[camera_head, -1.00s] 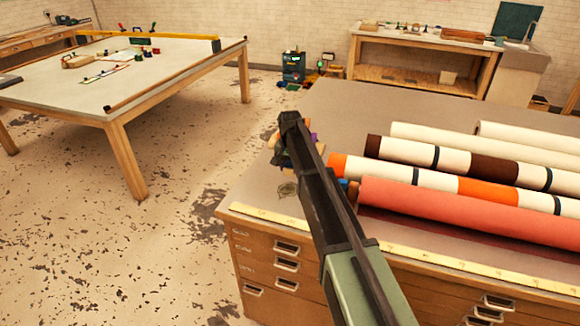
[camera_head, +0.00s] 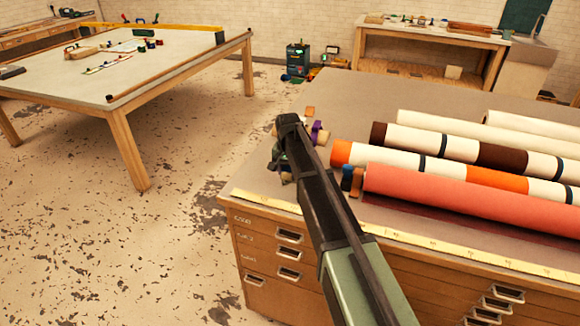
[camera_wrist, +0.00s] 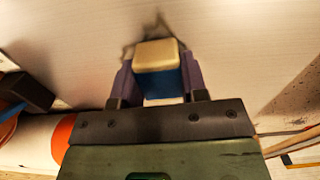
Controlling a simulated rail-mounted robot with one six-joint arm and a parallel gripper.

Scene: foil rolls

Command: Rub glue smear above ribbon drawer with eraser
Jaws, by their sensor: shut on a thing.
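My gripper (camera_wrist: 158,88) is shut on an eraser with a blue body (camera_wrist: 158,86) and a cream end, held between two purple-grey fingers. In the wrist view, dark smear marks (camera_wrist: 129,48) show on the pale top around the eraser's far end. The eraser hides part of the smear, and I cannot tell whether it touches the surface. In the head view, my gripper (camera_head: 282,164) is low over the near left corner of the cabinet top, and my arm hides part of that area. Drawers (camera_head: 262,248) with small labels are below; I cannot tell which is the ribbon drawer.
Several rolls, including a coral one (camera_head: 470,203), lie to the right on the cabinet top (camera_head: 350,95). Small coloured items (camera_head: 318,133) stand close to my arm. A yellow ruler strip (camera_head: 420,243) runs along the front edge. Open floor lies left.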

